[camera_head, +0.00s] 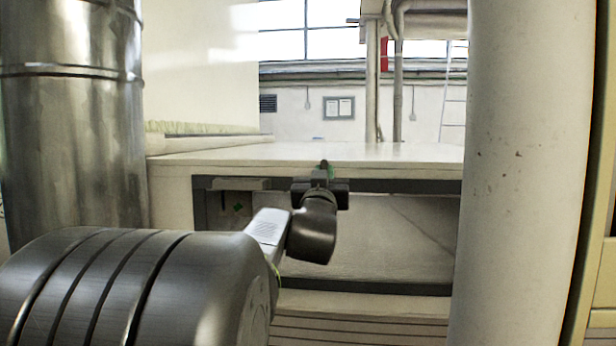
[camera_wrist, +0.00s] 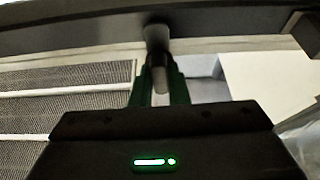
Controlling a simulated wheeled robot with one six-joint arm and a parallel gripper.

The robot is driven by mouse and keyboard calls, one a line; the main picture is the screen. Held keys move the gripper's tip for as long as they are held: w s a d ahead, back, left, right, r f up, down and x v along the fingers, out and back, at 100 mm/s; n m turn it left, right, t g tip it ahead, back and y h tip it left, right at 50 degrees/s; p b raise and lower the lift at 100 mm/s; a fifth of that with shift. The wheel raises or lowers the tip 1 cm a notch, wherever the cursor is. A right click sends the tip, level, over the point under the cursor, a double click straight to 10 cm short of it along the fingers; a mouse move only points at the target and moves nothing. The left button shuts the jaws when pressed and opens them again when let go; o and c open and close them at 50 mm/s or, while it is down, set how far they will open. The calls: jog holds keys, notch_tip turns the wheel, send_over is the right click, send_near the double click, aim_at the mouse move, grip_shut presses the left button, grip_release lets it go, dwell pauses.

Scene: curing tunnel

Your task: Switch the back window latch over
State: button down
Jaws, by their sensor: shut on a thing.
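The window is a wide dark-framed opening (camera_head: 400,287) in the front of a white housing. My gripper (camera_head: 324,170) is at its top frame bar, left of the middle. In the wrist view its two green fingers (camera_wrist: 158,88) are shut on a grey, rounded latch lever (camera_wrist: 158,45), one finger on each side. The lever meets the dark frame bar (camera_wrist: 75,33) at the top of the view. In the head view my gripper and wrist hide most of the latch, so its exact angle cannot be told.
A shiny metal duct (camera_head: 75,120) stands at left and a thick pale column (camera_head: 525,170) at right, leaving a gap for my arm. A light grey block (camera_head: 240,184) sits at the frame's upper left. The housing's white top (camera_head: 390,153) is clear.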

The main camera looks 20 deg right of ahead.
jog(key=shift+f, duration=0.1)
jog(key=c, duration=1.4)
grip_release()
jog(key=v, duration=1.4)
jog(key=shift+b, duration=0.4)
jog(key=shift+w, duration=0.25)
jog(key=p+x, duration=0.1)
jog(key=x, duration=1.2)
jog(key=shift+w+d+r, duration=0.2)
jog(key=shift+r, duration=0.1)
